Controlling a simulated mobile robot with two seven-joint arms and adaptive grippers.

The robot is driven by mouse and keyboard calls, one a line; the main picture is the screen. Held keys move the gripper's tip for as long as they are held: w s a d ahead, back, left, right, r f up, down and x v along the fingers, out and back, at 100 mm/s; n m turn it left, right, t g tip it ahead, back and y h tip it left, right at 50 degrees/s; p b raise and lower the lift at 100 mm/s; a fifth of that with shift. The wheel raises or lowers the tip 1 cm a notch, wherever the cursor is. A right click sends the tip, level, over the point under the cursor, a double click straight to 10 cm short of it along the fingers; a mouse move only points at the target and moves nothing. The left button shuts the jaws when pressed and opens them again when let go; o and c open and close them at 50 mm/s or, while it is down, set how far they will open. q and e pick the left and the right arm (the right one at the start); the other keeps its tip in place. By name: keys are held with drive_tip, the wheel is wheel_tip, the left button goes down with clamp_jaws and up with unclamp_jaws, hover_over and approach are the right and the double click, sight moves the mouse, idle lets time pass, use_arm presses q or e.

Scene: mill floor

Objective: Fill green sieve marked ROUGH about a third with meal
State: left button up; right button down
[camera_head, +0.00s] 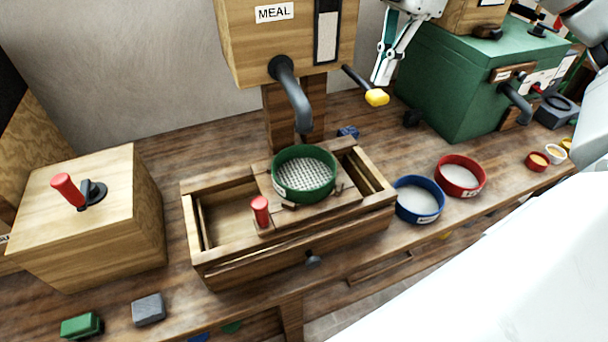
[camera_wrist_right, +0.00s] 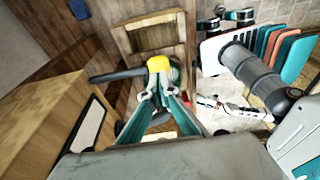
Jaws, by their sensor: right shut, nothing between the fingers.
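The green sieve (camera_head: 304,190) sits upright on a wooden carriage under the grey spout (camera_head: 293,95) of the wooden box marked MEAL (camera_head: 240,45). Its pale mesh shows bare, with no meal visible. The label on its front is too small to read. A lever with a yellow knob (camera_head: 376,97) sticks out beside the spout. My right gripper (camera_head: 381,80) is shut and empty, just above the knob. In the right wrist view, the fingertips (camera_wrist_right: 161,88) point at the yellow knob (camera_wrist_right: 158,63); I cannot tell whether they touch. My left gripper is not in view.
The carriage lies across a wooden trough (camera_head: 220,270) and has a red handle (camera_head: 261,211). A blue sieve (camera_head: 418,215) and a red sieve (camera_head: 461,190) stand to its right. A green box (camera_head: 450,95) is behind them. A wooden box (camera_head: 90,230) stands left.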

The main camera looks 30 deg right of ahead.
sight(380, 92)
idle(0.3)
drive_tip(key=shift+f+b, duration=0.6)
drive_tip(key=shift+f, duration=0.45)
drive_tip(key=shift+f+b, duration=1.05)
drive_tip(key=shift+f, duration=0.95)
idle(1.2)
